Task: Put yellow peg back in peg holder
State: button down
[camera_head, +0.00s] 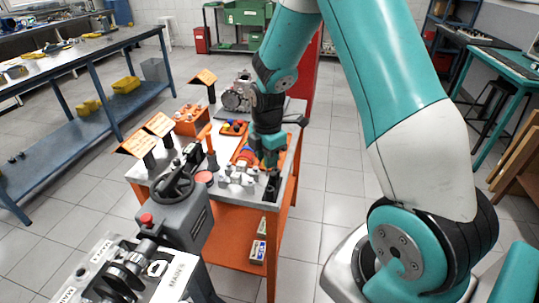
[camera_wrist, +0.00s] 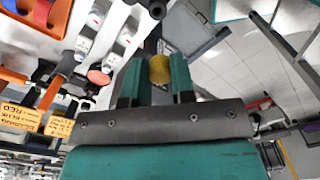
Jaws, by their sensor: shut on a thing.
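My gripper (camera_head: 270,160) hangs over the right side of the workbench in the head view. In the wrist view, a yellow peg (camera_wrist: 159,70) sits between the two teal fingers of my gripper (camera_wrist: 159,82), which are shut on it. The peg is hidden or too small to make out in the head view. I cannot tell for sure which item is the peg holder. An orange block with dark holes (camera_head: 190,120) stands on the bench to the left of my gripper.
The grey-topped orange workbench (camera_head: 141,178) also bears an orange tray (camera_head: 240,158), several pale grey fixtures (camera_head: 237,179) and orange signs (camera_head: 160,124). A grey machine with a handwheel (camera_head: 172,186) stands at the near left. A blue bench (camera_head: 60,135) is farther left. Open floor lies right of the workbench.

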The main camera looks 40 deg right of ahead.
jog(key=f+b, duration=0.1)
jog(key=f+n+b, duration=0.1)
jog(key=f+b, duration=0.1)
jog(key=d+f+n+b, duration=0.1)
jog(key=f+b, duration=0.1)
jog(key=shift+w+f, duration=0.1)
jog(key=shift+f, duration=0.15)
dwell(0.4)
jog(key=shift+d, duration=0.1)
dwell(0.7)
jog(key=shift+f+b, duration=1.3)
jog(key=shift+f, duration=0.8)
dwell(1.1)
jog(key=c, duration=1.2)
grip_release()
jog(key=shift+r, duration=0.1)
jog(key=shift+r+p, duration=1.4)
jog(key=shift+p, duration=0.05)
